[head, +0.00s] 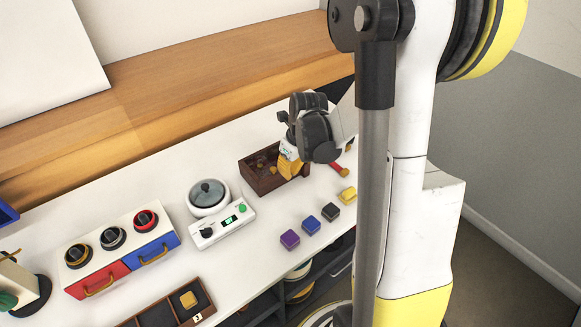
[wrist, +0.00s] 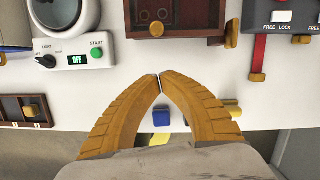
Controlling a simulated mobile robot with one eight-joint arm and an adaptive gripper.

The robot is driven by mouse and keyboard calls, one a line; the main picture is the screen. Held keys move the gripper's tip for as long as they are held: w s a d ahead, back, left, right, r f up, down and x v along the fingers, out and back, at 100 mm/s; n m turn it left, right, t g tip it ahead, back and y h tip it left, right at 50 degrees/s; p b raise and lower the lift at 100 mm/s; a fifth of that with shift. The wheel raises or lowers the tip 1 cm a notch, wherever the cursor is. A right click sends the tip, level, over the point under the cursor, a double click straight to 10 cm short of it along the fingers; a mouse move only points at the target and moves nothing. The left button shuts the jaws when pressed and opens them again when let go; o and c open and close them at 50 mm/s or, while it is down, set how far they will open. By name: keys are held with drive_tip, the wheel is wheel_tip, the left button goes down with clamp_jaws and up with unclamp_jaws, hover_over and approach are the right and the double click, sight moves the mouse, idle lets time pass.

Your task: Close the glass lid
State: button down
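A white round cooker (head: 209,209) stands mid-table, behind its white control panel. The glass lid (head: 207,191), a grey disc with a dark knob, shows on top of the cooker; I cannot tell whether it sits fully flat. In the wrist view only the cooker's lower part (wrist: 66,27) shows, cut off at the top left. My gripper (wrist: 160,76) points down over the table, right of the cooker and apart from it. Its orange fingers meet at the tips with nothing between them. In the head view the fingers (head: 289,164) appear in front of a dark wooden box.
The control panel (head: 222,222) has a green START button and a dark knob. The wooden box (head: 258,182) is right of the cooker. Purple (head: 289,239), blue (head: 311,224), black and yellow blocks lie near the front edge. A red-and-blue drawer unit (head: 122,250) stands left.

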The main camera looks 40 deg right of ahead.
sight(273, 170)
drive_tip(key=w+f+b, duration=0.2)
drive_tip(key=w+f, duration=0.2)
drive_tip(key=shift+w+a, duration=0.3)
drive_tip(key=shift+a, duration=0.15)
drive_tip(key=shift+w+a+f, duration=0.1)
drive_tip(key=shift+w+f, duration=0.05)
drive_tip(key=shift+w, duration=1.1)
drive_tip(key=shift+s, duration=0.1)
